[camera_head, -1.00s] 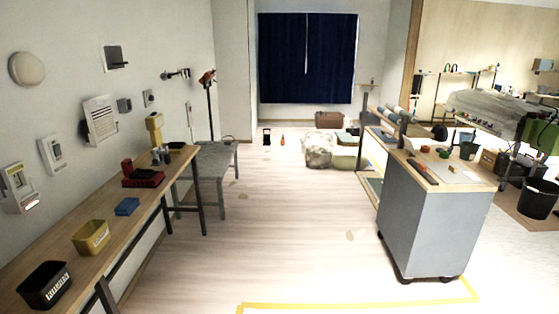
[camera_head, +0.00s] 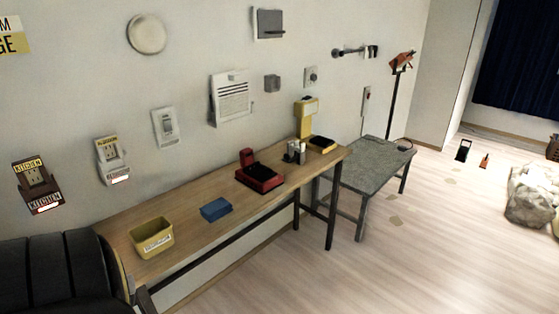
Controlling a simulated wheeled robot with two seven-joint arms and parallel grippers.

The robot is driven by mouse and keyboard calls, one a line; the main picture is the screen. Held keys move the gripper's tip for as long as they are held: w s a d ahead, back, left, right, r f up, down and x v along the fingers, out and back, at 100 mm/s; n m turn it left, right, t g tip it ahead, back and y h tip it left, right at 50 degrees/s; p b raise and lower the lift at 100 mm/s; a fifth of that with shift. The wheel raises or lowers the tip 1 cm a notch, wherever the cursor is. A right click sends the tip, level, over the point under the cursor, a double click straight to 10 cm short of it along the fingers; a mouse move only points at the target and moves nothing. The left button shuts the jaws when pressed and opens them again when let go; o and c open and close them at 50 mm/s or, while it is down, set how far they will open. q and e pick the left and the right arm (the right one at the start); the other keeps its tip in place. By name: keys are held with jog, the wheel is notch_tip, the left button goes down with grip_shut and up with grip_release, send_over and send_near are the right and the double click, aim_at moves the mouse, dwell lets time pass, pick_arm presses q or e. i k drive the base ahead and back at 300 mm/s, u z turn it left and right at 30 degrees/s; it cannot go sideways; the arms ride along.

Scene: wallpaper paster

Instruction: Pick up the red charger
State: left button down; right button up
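The red charger (camera_head: 259,177) sits on the long wooden workbench (camera_head: 205,186) along the left wall. It has a low red base with a dark top and a red upright block at its back left. It stands between a blue box (camera_head: 215,209) and a small group of grey cylinders (camera_head: 295,151). A yellow device (camera_head: 306,118) with a dark pad stands farther along the bench. Neither of my grippers is in view, and nothing is seen touching the charger.
A yellow bin (camera_head: 151,238) stands near the bench's close end. A large dark ribbed shape (camera_head: 60,275) fills the lower left corner and hides that end. A grey low table (camera_head: 370,165) stands beyond the bench.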

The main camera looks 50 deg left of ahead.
aim_at(262, 179)
jog(key=u, duration=0.4)
jog(key=i, duration=1.85)
jog(key=u, duration=2.1)
jog(key=i, duration=1.05)
jog(key=u, duration=0.9)
